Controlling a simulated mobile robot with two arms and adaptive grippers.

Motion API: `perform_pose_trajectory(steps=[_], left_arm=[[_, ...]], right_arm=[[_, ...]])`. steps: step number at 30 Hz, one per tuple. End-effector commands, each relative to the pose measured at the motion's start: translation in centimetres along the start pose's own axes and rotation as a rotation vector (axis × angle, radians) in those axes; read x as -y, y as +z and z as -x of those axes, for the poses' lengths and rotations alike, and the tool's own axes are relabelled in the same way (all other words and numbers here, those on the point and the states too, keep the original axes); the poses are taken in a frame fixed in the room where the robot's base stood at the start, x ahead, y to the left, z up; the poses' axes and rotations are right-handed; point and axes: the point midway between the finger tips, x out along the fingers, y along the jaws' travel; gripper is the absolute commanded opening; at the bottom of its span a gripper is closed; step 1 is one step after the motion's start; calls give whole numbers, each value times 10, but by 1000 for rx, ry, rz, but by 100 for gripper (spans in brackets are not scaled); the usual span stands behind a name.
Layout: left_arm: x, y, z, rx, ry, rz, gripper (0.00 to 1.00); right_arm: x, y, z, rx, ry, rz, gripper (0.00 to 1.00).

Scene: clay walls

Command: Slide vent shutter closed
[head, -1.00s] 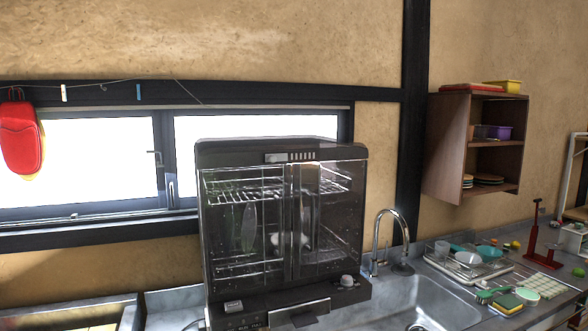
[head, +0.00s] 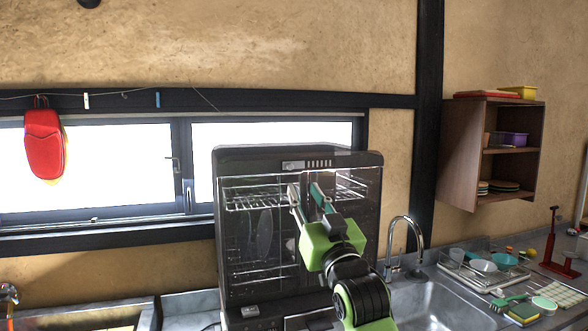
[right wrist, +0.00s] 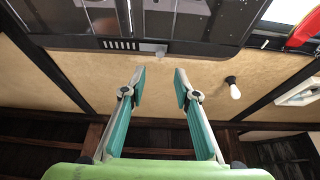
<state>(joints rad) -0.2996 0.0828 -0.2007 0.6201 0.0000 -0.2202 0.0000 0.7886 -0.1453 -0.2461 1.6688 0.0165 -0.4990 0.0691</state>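The vent shutter (head: 293,165) is a small pale slider on the dark top front panel of the dish dryer (head: 230,158). It sits left of a row of uncovered vent slots (head: 320,163). In the upside-down right wrist view the shutter (right wrist: 153,48) shows right of the slots (right wrist: 121,45). My right gripper (head: 305,190) is in front of the dryer's glass, fingertips a little below the shutter in the head view. In the right wrist view the gripper (right wrist: 159,72) is open and empty, apart from the shutter. My left gripper is not in view.
A faucet (head: 405,232) and sink (head: 437,305) stand right of the dryer. A dish rack (head: 462,270) and sponge (head: 523,312) lie farther right. A shelf (head: 463,155) hangs on the wall. Red mitts (head: 44,145) hang at the left.

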Motion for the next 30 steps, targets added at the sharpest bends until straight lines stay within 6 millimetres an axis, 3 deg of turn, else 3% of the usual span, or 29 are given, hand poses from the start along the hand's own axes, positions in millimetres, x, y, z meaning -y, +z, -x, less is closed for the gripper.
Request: perform_pose_trajectory(steps=[6, 15, 30], left_arm=[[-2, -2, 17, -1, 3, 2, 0], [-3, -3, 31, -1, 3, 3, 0], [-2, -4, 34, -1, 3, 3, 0]], right_arm=[[0, -3, -42, 2, 0, 0, 28], [-1, -2, -82, 1, 1, 1, 28], [0, 1, -93, 1, 1, 0, 28]])
